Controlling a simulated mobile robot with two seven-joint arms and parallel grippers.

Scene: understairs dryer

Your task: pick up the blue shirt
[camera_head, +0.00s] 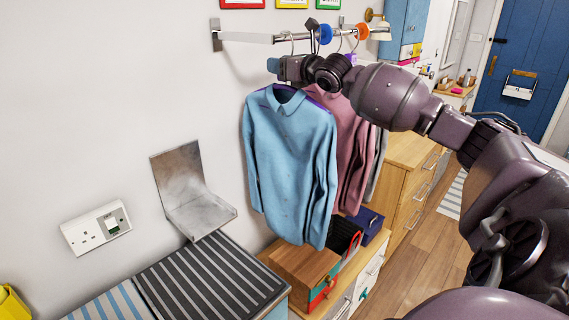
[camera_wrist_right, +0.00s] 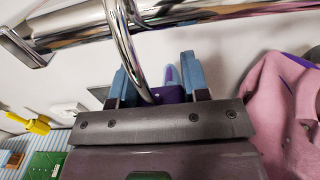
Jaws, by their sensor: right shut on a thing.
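The blue shirt (camera_head: 290,150) hangs from a hanger below the wall rail (camera_head: 265,38), at the front of the row of clothes. My right gripper (camera_head: 273,66) reaches in from the right, just above the shirt's collar. In the right wrist view its fingers (camera_wrist_right: 160,85) are shut on the purple hanger (camera_wrist_right: 172,95) at the base of the chrome hook (camera_wrist_right: 128,45). The hook rises towards the rail; I cannot tell whether it still bears on it. The shirt itself is mostly hidden in the wrist view. My left gripper is not in view.
A pink shirt (camera_head: 353,150) hangs close behind the blue one. Below are a wooden box (camera_head: 303,268) and drawers (camera_head: 407,180). A metal bracket (camera_head: 190,190) and a socket (camera_head: 97,228) are on the wall at left, above a striped surface (camera_head: 210,283).

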